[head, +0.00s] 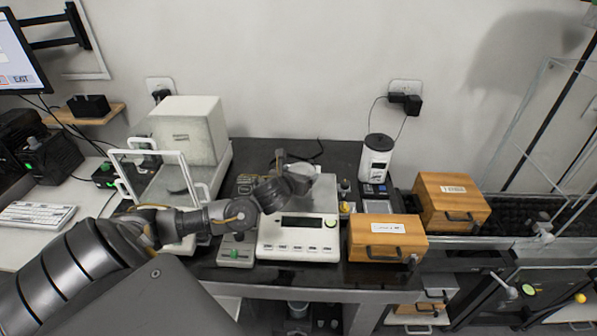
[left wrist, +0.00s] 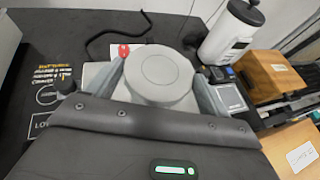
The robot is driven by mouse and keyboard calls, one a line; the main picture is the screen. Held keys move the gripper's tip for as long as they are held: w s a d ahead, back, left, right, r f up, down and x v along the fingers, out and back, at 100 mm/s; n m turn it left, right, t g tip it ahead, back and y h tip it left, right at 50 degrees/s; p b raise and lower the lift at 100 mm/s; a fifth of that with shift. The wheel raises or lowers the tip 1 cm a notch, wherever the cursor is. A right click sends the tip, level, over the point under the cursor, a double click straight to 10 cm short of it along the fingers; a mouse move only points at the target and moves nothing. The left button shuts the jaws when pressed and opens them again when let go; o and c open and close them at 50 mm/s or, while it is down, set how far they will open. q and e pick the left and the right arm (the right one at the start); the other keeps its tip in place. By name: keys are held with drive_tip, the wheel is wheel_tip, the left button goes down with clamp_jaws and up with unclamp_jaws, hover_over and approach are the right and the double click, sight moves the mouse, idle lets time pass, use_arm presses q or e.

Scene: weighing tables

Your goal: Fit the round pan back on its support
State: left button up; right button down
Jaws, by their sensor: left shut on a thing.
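The round pan (left wrist: 160,68) is a pale grey disc with ring marks on top. My left gripper (left wrist: 164,88) is shut on it, with one finger on each side of its rim. In the head view the left gripper (head: 292,180) is over the back part of the white balance (head: 298,248), and a little of the pan (head: 303,169) shows beside the fingers. The pan's support is hidden under the pan and gripper, so I cannot tell whether they touch. My right gripper is not in view.
A balance with a clear draft shield (head: 189,130) stands at the left. Wooden boxes (head: 388,238) (head: 450,200) and a white canister (head: 375,160) are at the right. A small box with a green button (head: 235,252) is beside the balance's front left. Little dark tabletop is free.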

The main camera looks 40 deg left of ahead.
use_arm(q)
drive_tip(key=shift+f+b, duration=1.75)
drive_tip(key=shift+f, duration=0.6)
drive_tip(key=shift+s, duration=0.15)
drive_tip(key=shift+f+b, duration=0.2)
drive_tip(key=shift+b, duration=0.2)
drive_tip(key=shift+f+b, duration=0.3)
drive_tip(key=shift+f, duration=0.05)
